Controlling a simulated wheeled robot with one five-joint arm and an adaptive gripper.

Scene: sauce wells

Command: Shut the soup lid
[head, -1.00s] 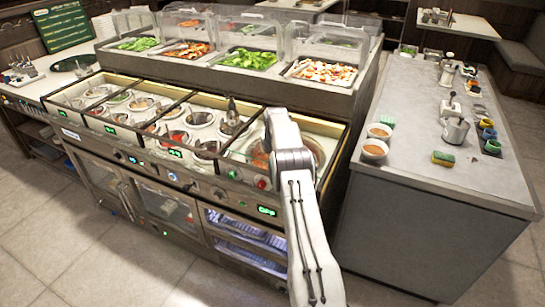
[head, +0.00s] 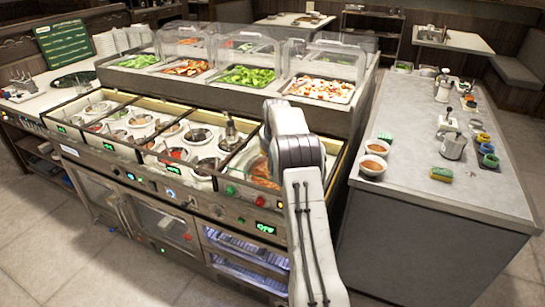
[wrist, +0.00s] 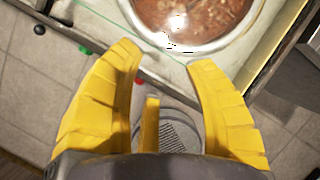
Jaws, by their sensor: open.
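The round soup well (wrist: 195,15) shows at the top of the wrist view, uncovered, with reddish-brown soup inside a pale metal rim. In the head view the soup (head: 262,170) shows partly in the right-end bay, with my arm hiding much of it. I cannot make out the lid clearly in either view. My gripper (wrist: 164,60) has yellow fingers spread wide with nothing between the tips. In the wrist picture the tips show just below the well's rim, over the counter's front edge; I cannot tell their height. The head view does not show the fingers.
Several sauce wells (head: 200,136) fill the bays left of the soup. Clear guards (head: 335,60) and food trays (head: 320,88) stand behind. A grey side counter (head: 425,175) on the right holds bowls (head: 372,166), a sponge (head: 441,174) and dispensers. The floor in front is clear.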

